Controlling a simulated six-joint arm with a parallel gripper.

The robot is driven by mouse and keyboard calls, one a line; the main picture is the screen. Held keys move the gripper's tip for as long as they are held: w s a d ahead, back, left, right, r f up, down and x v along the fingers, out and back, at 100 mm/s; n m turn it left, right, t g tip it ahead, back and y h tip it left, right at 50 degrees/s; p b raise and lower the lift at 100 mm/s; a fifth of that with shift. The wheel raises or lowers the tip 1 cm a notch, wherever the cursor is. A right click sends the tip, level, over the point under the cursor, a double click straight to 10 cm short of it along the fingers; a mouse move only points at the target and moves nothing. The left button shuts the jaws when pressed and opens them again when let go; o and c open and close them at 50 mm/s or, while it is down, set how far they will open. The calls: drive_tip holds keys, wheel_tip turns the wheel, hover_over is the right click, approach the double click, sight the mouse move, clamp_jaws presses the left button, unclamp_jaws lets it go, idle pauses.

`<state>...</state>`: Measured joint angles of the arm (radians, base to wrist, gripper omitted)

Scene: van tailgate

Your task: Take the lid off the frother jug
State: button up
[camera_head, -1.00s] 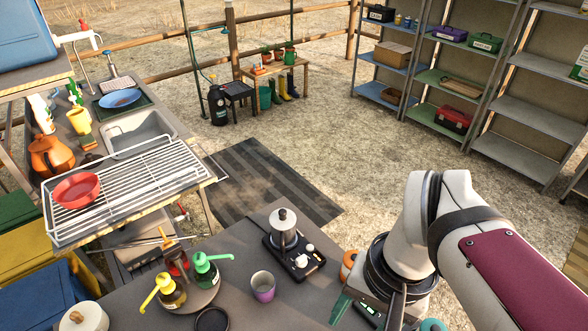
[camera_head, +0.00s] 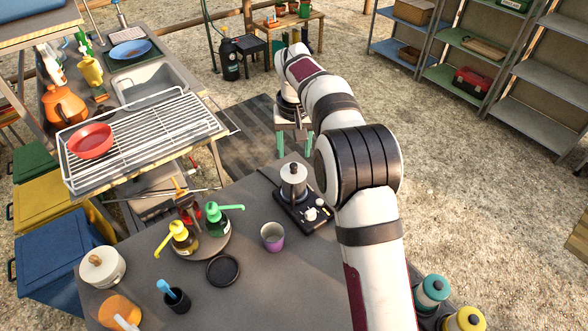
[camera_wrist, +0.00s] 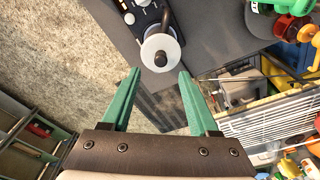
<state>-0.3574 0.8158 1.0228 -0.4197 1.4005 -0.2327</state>
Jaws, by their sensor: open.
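The frother jug (camera_head: 293,182) is a grey metal jug standing upright on a black base with white knobs (camera_head: 305,210) near the far edge of the dark table. Its round pale lid (camera_wrist: 160,48) is seated on top, with a small knob in its middle; a dark curved handle shows beside it in the wrist view. My gripper (camera_wrist: 159,72) has two green fingers, spread apart and empty. In the wrist view the lid appears just beyond the fingertips, between their lines.
A purple-white cup (camera_head: 272,236) stands left of the base. Pump bottles on a round tray (camera_head: 218,247) stand further left, with a black disc (camera_head: 222,271) in front. A wire rack with a red bowl (camera_head: 90,140) lies back left. The table's front middle is clear.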

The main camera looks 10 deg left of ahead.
sight(294, 165)
wheel_tip(294, 165, down, 5)
drive_tip(key=shift+w+f, duration=0.1)
drive_tip(key=shift+f, duration=0.1)
clamp_jaws()
